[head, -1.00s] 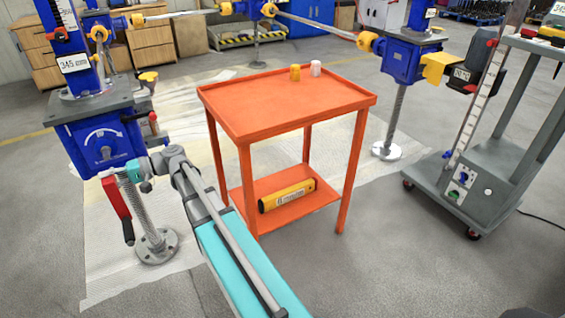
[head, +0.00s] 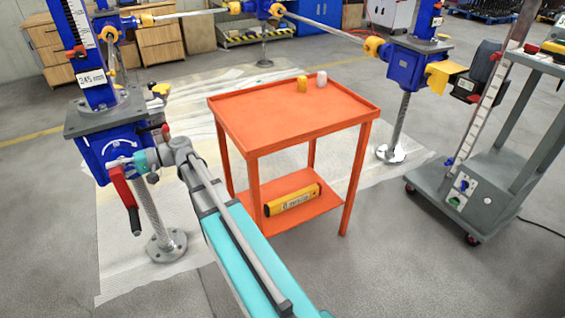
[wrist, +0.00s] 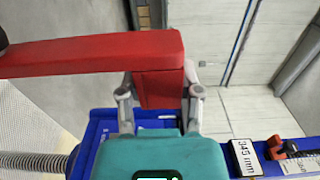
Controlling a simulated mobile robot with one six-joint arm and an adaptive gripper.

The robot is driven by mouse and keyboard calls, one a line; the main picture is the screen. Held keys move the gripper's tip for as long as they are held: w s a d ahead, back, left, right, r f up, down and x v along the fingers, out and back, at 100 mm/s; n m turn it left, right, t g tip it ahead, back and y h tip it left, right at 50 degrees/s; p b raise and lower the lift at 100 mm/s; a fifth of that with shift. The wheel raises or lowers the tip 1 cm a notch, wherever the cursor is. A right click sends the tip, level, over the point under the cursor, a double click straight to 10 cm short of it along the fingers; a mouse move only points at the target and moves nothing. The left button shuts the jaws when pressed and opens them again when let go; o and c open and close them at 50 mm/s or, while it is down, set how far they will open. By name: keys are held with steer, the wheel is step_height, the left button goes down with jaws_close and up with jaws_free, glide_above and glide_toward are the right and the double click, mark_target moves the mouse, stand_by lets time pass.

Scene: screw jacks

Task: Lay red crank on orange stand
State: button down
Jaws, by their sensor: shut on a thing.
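The red crank (head: 123,192) hangs beside the left blue jack (head: 110,148) in the head view, its dark handle pointing down. My gripper (head: 129,165) is at the crank's upper end, against the front of the jack in the picture. In the wrist view my gripper (wrist: 159,95) is shut on the crank's hub end, and the red arm (wrist: 90,54) runs to the left. I cannot tell whether the crank sits on the jack's shaft or is clear of it. The orange stand (head: 300,120) is to the right, its top mostly bare.
Another blue jack (head: 415,65) stands behind right, a grey cart (head: 480,190) at far right. Floor in front is clear.

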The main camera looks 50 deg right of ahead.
step_height(320, 180, up, 49)
steer(key=p, duration=4.7)
steer(key=shift+p, duration=0.35)
steer(key=shift+a, duration=0.2)
